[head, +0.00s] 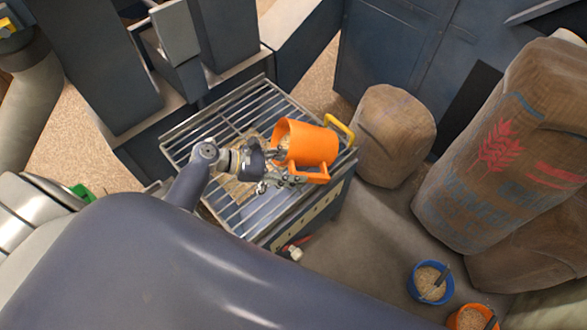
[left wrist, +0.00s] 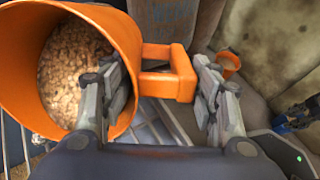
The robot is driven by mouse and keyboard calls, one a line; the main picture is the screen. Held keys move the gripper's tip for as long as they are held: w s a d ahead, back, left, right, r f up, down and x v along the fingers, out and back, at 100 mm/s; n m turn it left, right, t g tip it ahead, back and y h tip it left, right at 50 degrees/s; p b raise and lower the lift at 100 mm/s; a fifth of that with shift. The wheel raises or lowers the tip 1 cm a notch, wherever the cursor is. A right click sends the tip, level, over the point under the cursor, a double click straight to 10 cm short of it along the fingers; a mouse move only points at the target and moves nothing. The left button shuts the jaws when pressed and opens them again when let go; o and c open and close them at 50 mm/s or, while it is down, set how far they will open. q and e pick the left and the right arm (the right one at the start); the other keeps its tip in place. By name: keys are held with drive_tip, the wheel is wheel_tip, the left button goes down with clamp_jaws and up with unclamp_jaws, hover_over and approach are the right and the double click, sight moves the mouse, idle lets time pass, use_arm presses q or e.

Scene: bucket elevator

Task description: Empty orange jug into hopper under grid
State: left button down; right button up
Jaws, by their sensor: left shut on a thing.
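The orange jug (head: 308,145) is tilted above the right part of the metal grid (head: 228,215), its open mouth facing left. Pale grain is still inside the jug, seen in the left wrist view (left wrist: 15,65). My left gripper (head: 285,180) is at the jug's handle (head: 319,176). In the left wrist view its fingers (left wrist: 160,100) lie on both sides of the handle and hold it. Below the grid, the hopper (head: 310,215) shows its side wall. A patch of pale grain (head: 236,188) shows at the grid, partly hidden by my arm.
A yellow bar handle (head: 341,128) shows behind the jug. A full sack (head: 393,135) and a large printed sack (head: 500,150) stand to the right. A blue bucket (head: 411,283) and an orange bucket (head: 455,318) with grain stand on the floor. Dark machine housings rise behind the grid.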

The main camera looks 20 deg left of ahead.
use_arm(q)
drive_tip(key=shift+s+a+f+t+h+b, duration=0.15)
drive_tip(key=shift+f+t+h+b, duration=0.35)
drive_tip(key=shift+b, duration=0.8)
drive_tip(key=shift+s+a+r+t+h+b, duration=0.3)
drive_tip(key=shift+a+t+h+b, duration=0.2)
drive_tip(key=shift+h+b, duration=0.65)
drive_tip(key=shift+s+a+r+t+h+b, duration=0.15)
drive_tip(key=shift+s+a+t+h+b, duration=0.3)
drive_tip(key=shift+b, duration=1.2)
